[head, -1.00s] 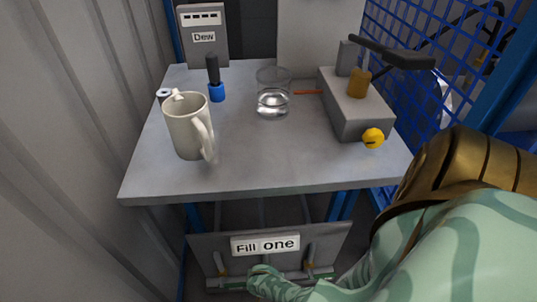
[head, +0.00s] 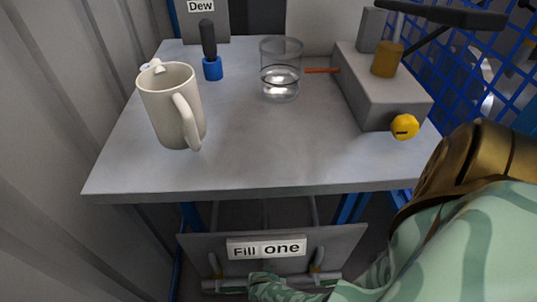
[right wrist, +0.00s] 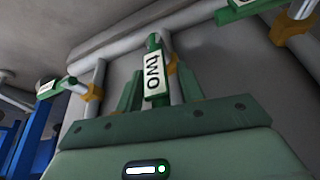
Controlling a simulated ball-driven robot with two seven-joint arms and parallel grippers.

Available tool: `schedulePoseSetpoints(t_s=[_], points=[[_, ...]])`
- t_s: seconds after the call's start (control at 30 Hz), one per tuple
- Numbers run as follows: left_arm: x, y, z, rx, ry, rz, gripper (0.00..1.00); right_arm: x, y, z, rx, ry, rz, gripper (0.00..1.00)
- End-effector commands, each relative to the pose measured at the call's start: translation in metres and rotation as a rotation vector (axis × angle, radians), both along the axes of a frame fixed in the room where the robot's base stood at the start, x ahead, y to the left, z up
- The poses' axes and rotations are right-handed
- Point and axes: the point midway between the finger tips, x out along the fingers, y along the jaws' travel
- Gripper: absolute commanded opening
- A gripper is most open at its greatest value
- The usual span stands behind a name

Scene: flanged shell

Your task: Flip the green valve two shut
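Green valve two (right wrist: 153,42) shows in the right wrist view with a white tag reading "two" (right wrist: 155,72). Its handle points along the grey pipe behind it. My right gripper (right wrist: 160,78) is open, with one green finger on each side of the tag and the tag between them. I cannot tell whether either finger touches it. In the head view my right gripper (head: 270,287) is low in front of the panel under the table, and valve two is hidden there. My left gripper is not in view.
Other green valve handles lie crosswise to their pipes at left (right wrist: 48,88) and upper right (right wrist: 245,5) in the right wrist view. A "Fill one" sign (head: 266,247) is on the panel. The table (head: 250,165) holds a mug (head: 165,105), a glass (head: 281,70) and a grey block (head: 385,85).

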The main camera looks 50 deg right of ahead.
Motion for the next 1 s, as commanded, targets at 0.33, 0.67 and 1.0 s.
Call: schedulePoseSetpoints(t_s=[0.33, 0.67, 1.0], points=[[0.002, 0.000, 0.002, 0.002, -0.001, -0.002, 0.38, 0.001, 0.000, 0.000, 0.000, -0.001, 0.000, 0.24], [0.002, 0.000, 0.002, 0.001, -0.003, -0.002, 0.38, 0.000, 0.000, 0.000, 0.005, -0.006, 0.000, 0.00], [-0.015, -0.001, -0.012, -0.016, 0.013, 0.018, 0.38, -0.007, -0.007, 0.000, 0.098, -0.118, -0.001, 0.00]])
